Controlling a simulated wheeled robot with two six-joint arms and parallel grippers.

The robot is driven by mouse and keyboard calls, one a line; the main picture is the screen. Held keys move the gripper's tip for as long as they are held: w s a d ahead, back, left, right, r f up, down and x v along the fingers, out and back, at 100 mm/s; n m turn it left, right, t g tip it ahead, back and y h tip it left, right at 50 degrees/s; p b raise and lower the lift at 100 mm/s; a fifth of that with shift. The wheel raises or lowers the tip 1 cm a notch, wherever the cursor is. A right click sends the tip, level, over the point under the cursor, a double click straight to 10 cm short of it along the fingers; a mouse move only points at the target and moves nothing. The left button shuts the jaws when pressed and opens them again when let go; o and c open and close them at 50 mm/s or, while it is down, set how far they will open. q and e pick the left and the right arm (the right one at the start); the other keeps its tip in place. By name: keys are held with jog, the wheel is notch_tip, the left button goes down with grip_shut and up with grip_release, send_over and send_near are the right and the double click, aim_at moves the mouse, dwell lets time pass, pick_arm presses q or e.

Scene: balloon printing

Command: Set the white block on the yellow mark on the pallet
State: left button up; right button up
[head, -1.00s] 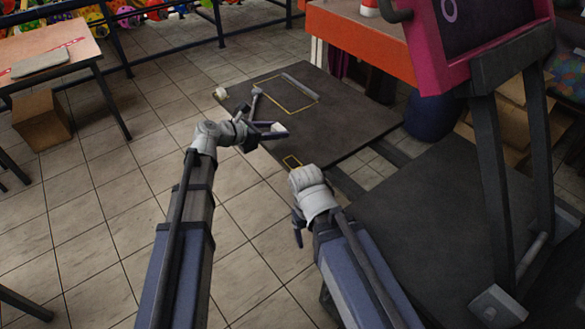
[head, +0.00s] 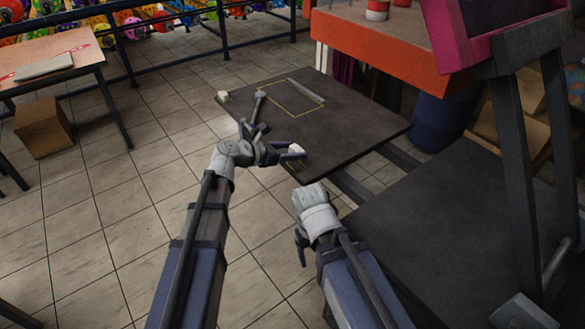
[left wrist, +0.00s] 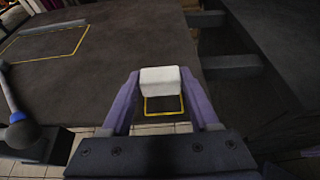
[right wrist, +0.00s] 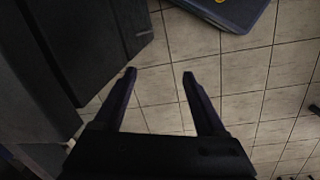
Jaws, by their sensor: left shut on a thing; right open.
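My left gripper (head: 288,153) is shut on the white block (head: 294,148) near the front corner of the dark pallet (head: 345,128). In the left wrist view the block (left wrist: 160,80) sits between the fingertips. The small yellow mark (left wrist: 163,105), a square outline, shows just below the block in that view; the block hides its far edge. I cannot tell how high the block is above the pallet. In the head view my gripper largely covers the mark. My right gripper (right wrist: 159,76) is open and empty above the tiled floor.
A larger yellow outline (head: 272,101) with a grey bar (head: 306,91) beside it lies farther back on the pallet. A small white piece (head: 222,97) is at the pallet's left corner. An orange table (head: 380,50) stands behind.

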aim_at(292, 167)
pick_arm(q)
jog(key=shift+f, duration=0.15)
notch_tip(292, 167, down, 4)
jog(key=b, duration=0.3)
jog(key=shift+r+b, duration=0.25)
jog(key=shift+b, duration=0.05)
jog(key=shift+f, duration=0.15)
jog(key=o, duration=1.3)
jog(key=shift+o, duration=0.2)
